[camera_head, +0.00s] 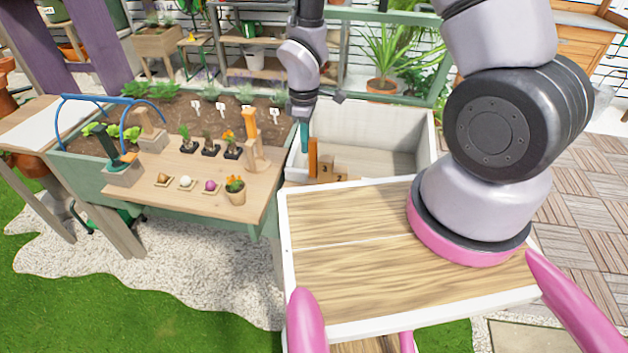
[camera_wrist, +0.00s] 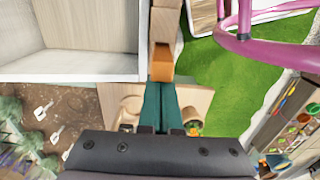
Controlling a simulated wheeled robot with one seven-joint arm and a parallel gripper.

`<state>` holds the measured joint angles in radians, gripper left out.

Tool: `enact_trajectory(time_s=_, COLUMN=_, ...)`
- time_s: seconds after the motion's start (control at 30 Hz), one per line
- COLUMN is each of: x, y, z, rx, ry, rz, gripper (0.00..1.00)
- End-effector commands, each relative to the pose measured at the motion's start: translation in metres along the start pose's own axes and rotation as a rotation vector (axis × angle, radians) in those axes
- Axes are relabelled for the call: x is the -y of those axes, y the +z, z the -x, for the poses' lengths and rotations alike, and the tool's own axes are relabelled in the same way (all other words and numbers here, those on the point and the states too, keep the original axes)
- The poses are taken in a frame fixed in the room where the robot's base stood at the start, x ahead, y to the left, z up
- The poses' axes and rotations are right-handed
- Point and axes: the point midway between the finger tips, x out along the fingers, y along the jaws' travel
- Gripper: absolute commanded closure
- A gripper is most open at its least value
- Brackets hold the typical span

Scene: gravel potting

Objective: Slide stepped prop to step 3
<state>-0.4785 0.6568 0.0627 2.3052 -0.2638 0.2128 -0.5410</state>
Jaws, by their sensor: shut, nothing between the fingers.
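The stepped prop (camera_head: 327,169) is a light wooden block with numbered steps; the digits 3 and 2 show on its front. An upright orange piece (camera_head: 312,157) stands at its left end. The prop is by the near left corner of the white box (camera_head: 425,150). My gripper (camera_head: 304,148) points down with its teal fingers shut and empty, right beside the orange piece. In the wrist view the closed fingertips (camera_wrist: 160,80) lie at the edge of an orange block (camera_wrist: 160,62) with wood behind it. I cannot tell whether they touch.
A potting bench (camera_head: 200,185) at left holds seedlings, small dishes, a pot (camera_head: 235,190) and a wooden stand with an orange top (camera_head: 252,135). A soil bed with white markers lies behind it. A white-rimmed wooden panel (camera_head: 350,230) fills the near middle.

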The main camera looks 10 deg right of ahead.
Motion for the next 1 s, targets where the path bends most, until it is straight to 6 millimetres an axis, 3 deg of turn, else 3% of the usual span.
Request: enact_trajectory(time_s=1.0, x=0.000, y=0.036, z=0.000, rx=0.001, ry=0.000, rz=-0.001, gripper=1.00)
